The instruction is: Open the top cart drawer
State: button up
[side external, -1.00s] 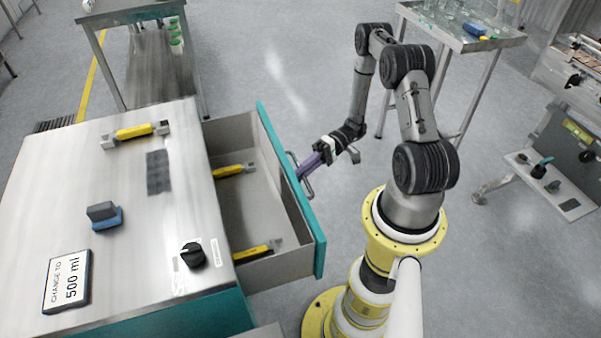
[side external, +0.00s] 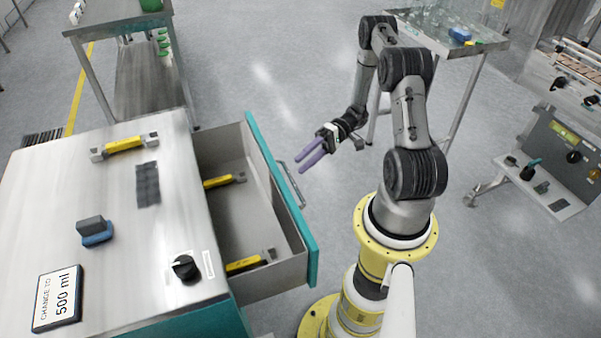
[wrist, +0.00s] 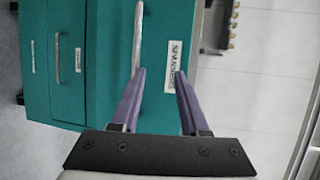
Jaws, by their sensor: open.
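The top cart drawer (side external: 283,205) has a teal front and stands pulled out from the right side of the cart (side external: 110,225). Two yellow-handled tools (side external: 222,181) lie inside it. Its metal bar handle (side external: 290,184) is on the outer face of the front. My gripper (side external: 305,162), with purple fingers, is open and empty, to the right of the handle and apart from it. In the wrist view my fingers (wrist: 160,75) point at the teal drawer front (wrist: 110,25), with the handle (wrist: 138,35) near the left fingertip and a printed label (wrist: 174,62) near the right one.
On the cart top lie a yellow-handled tool (side external: 125,145), a blue block (side external: 96,236), a black knob (side external: 186,267) and a "500 ml" sign (side external: 58,299). A table with glassware (side external: 450,35) stands behind my arm.

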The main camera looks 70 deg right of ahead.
notch_tip(320, 180, up, 3)
jog(key=shift+r, duration=0.15)
dwell(0.3)
jog(key=m+g+h, duration=0.3)
jog(key=g+h, duration=0.1)
jog(key=h, duration=0.9)
send_near(294, 183)
jog(key=shift+m, duration=0.3)
jog(key=x, duration=0.7)
jog(key=shift+w+f, duration=0.1)
jog(key=shift+f, duration=0.25)
